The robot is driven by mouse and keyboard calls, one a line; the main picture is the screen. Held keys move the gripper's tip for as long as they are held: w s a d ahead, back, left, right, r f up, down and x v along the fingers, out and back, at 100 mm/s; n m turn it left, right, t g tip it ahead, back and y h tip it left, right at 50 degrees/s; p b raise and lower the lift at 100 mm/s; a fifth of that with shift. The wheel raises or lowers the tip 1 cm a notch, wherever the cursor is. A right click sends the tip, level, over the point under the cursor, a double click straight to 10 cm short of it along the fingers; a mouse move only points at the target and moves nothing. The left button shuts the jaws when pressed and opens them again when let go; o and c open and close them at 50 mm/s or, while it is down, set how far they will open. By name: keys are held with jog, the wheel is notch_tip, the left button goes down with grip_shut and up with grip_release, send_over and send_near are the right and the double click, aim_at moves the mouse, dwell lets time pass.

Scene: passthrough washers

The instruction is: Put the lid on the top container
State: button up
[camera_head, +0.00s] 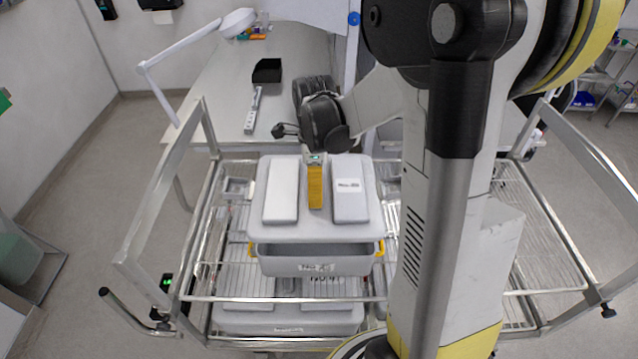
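The top container (316,266) is a grey bin with a white front label and yellow parts at both sides, on the cart. The light grey lid (315,229), with two raised pale pads, is over it. A dark strip of the bin's inside shows below the lid's front edge, so the lid is not flush there. Whether its back edge touches the bin is hidden. My gripper (314,158) is at the lid's back middle, at the upper end of a yellow strip (315,186) between the pads. Its fingers cannot be made out, nor whether they grip the lid.
Another lidded grey container (287,320) is lower on the metal cart (232,297). Wire shelf shows left and right of the bins. Raised metal side frames (165,190) flank the cart. Behind it, a table (222,95) holds a black tray (267,70) and a lamp (237,22).

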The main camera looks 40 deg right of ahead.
jog(key=shift+f+b, duration=1.8)
jog(key=shift+f, duration=0.95)
jog(key=shift+f+b, duration=0.15)
jog(key=shift+b, duration=0.2)
jog(key=shift+f+b, duration=0.6)
jog(key=shift+f+b, duration=0.75)
jog(key=shift+b, duration=0.05)
jog(key=o, duration=1.4)
